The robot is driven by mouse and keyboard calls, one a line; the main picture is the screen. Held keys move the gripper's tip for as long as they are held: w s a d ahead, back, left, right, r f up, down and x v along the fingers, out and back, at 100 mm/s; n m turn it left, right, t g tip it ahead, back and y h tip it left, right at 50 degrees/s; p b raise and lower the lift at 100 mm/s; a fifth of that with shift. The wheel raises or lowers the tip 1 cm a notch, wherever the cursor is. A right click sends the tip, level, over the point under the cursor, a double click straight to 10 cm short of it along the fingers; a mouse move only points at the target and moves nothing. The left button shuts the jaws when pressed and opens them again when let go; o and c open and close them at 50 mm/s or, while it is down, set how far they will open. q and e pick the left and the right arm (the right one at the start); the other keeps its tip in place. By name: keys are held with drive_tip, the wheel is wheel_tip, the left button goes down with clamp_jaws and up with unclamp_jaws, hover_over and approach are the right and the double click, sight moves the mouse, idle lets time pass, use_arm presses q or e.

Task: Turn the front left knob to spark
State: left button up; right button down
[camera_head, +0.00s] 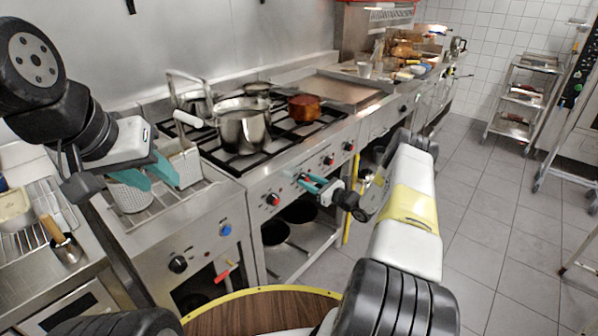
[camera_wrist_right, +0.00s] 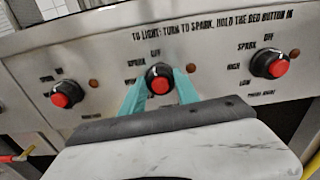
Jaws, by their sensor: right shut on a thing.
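The steel stove (camera_head: 240,180) has a row of black knobs with red centres on its front panel. In the right wrist view my right gripper (camera_wrist_right: 160,92) has its teal fingers on either side of the middle knob (camera_wrist_right: 160,76), closed on it. "OFF" and "SPARK" are printed around this knob; its label below is hidden by the gripper. Another knob (camera_wrist_right: 67,93) is to its left and one (camera_wrist_right: 270,65) to its right. In the head view my right gripper (camera_head: 314,184) is at the panel. My left gripper (camera_head: 150,178) is open and empty above the left counter.
A steel pot (camera_head: 243,128) and a copper pan (camera_head: 304,108) stand on the burners. Perforated baskets (camera_head: 184,163) are near my left gripper. A wooden round top (camera_head: 255,312) with a yellow rim is in front. The tiled floor to the right is clear up to a trolley (camera_head: 524,100).

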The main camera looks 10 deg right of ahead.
drive_tip(key=n, duration=0.4)
drive_tip(key=shift+n, duration=0.3)
idle(0.3)
drive_tip(key=c, duration=0.9)
unclamp_jaws()
drive_tip(key=shift+s, duration=0.1)
drive_tip(key=v, duration=0.7)
drive_tip(key=shift+s+d, duration=0.25)
drive_tip(key=shift+s, duration=0.05)
